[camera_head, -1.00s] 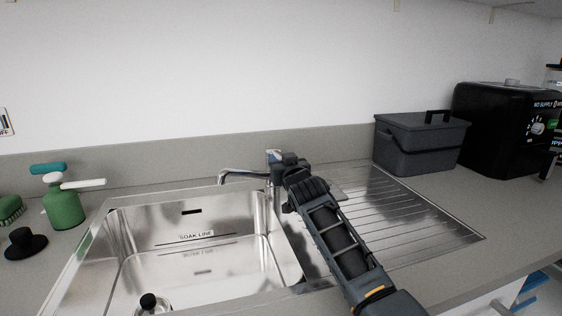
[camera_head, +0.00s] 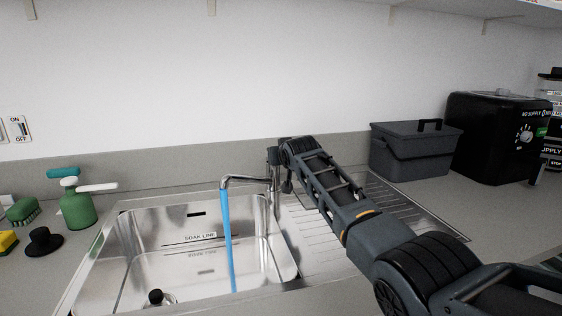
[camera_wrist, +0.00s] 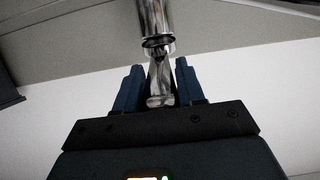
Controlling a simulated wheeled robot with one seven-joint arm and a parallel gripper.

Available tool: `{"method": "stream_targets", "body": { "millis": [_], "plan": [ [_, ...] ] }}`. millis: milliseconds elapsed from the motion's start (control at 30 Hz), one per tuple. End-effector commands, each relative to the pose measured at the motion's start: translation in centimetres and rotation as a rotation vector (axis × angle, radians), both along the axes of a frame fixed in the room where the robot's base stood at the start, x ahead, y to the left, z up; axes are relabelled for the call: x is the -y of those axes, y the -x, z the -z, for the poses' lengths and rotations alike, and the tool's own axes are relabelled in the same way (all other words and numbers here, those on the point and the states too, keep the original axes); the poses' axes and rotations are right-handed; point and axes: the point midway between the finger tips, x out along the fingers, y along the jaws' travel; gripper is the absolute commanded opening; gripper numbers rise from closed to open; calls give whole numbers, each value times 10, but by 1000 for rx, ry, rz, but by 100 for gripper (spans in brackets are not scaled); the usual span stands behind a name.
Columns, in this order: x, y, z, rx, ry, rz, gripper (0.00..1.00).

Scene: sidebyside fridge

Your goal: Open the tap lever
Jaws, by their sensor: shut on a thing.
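The chrome tap (camera_head: 246,182) stands behind the sink, its spout over the basin. A blue stream of water (camera_head: 227,240) runs from the spout into the basin. In the wrist view the tap body (camera_wrist: 156,18) comes down from the top edge, and the chrome lever (camera_wrist: 160,85) lies between my fingers. My gripper (camera_wrist: 158,88) is shut on the lever, with one dark blue finger on each side. In the head view my gripper is at the right side of the tap and mostly hidden by my arm.
The steel sink basin (camera_head: 130,235) has a black plug (camera_head: 155,297) in it. A grey lidded box (camera_head: 405,160) and a black machine (camera_head: 490,125) stand at the right. A green spray bottle (camera_head: 77,208), black stopper (camera_head: 43,242) and brush (camera_head: 23,211) are at the left.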

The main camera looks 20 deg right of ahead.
Motion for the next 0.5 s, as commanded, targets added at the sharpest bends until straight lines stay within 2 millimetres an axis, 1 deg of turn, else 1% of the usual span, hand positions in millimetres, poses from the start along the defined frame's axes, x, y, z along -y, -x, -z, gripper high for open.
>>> {"method": "stream_targets", "body": {
  "millis": [33,67,200,467,500],
  "plan": [
    [0,-2,-8,-20,0,-1,0],
    [0,-3,-9,-32,0,-1,0],
    [0,-4,-10,-65,-2,-1,0],
    [0,-4,-11,-65,-2,-1,0],
    [0,-4,-11,-64,-2,-1,39]
  ]
}}
